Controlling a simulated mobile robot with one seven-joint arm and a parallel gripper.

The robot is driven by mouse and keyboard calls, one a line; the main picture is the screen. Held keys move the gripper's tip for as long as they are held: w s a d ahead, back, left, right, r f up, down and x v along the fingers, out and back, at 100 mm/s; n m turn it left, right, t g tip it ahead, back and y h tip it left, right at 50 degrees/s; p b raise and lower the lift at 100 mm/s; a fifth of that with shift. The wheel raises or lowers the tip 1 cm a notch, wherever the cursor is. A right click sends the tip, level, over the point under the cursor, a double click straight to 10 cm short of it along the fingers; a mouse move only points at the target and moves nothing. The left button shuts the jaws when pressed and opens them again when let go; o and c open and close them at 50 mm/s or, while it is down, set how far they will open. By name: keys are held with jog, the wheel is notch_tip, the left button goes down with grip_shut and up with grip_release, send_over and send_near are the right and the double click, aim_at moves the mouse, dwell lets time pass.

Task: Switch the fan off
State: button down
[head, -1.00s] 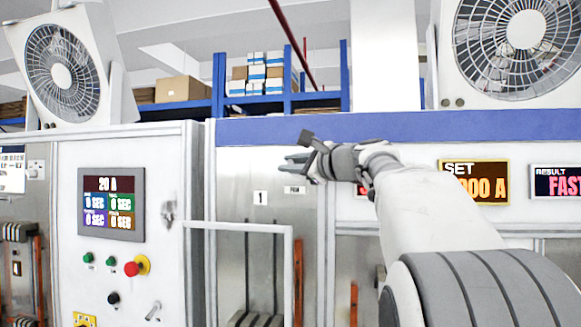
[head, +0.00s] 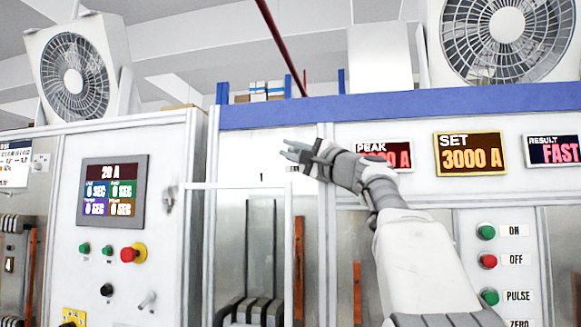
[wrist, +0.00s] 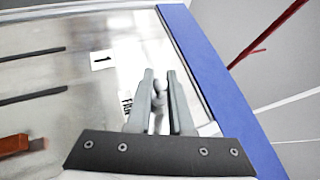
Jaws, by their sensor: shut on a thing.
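The fan switch (wrist: 158,97) is a small grey toggle on the metal panel beside a label reading FAN (wrist: 127,104). My gripper (wrist: 160,75) has a finger on each side of it and is shut on it. In the head view my gripper (head: 286,150) is at the panel below the blue band, and the switch is hidden there. One white fan (head: 72,75) stands on top of the cabinet at left, another (head: 500,40) at upper right. I cannot tell whether either is spinning.
A left cabinet carries a small screen (head: 113,188) and a red knob (head: 131,253). A hinged clear door frame (head: 235,186) stands below my gripper. At right are the SET display (head: 470,153) and ON, OFF and PULSE buttons (head: 487,262).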

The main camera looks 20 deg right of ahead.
jog(key=shift+w+d+f+n+y+b, duration=0.1)
jog(key=shift+f+n+y+b, duration=0.2)
jog(key=shift+n+y+b, duration=0.55)
jog(key=shift+w+d+f+n+y+b, duration=0.1)
jog(key=shift+f+n+y+b, duration=0.25)
jog(key=shift+n+b, duration=0.55)
jog(key=shift+r+n, duration=0.1)
jog(key=shift+n, duration=0.35)
jog(key=shift+a, duration=0.1)
jog(key=c, duration=0.8)
grip_release()
jog(key=shift+s, duration=0.15)
jog(key=b+v, duration=0.2)
jog(key=v, duration=0.3)
jog(key=b+v, duration=0.2)
jog(key=v, duration=0.4)
jog(key=b+v, duration=0.3)
jog(key=v, duration=0.3)
jog(key=shift+f, duration=0.4)
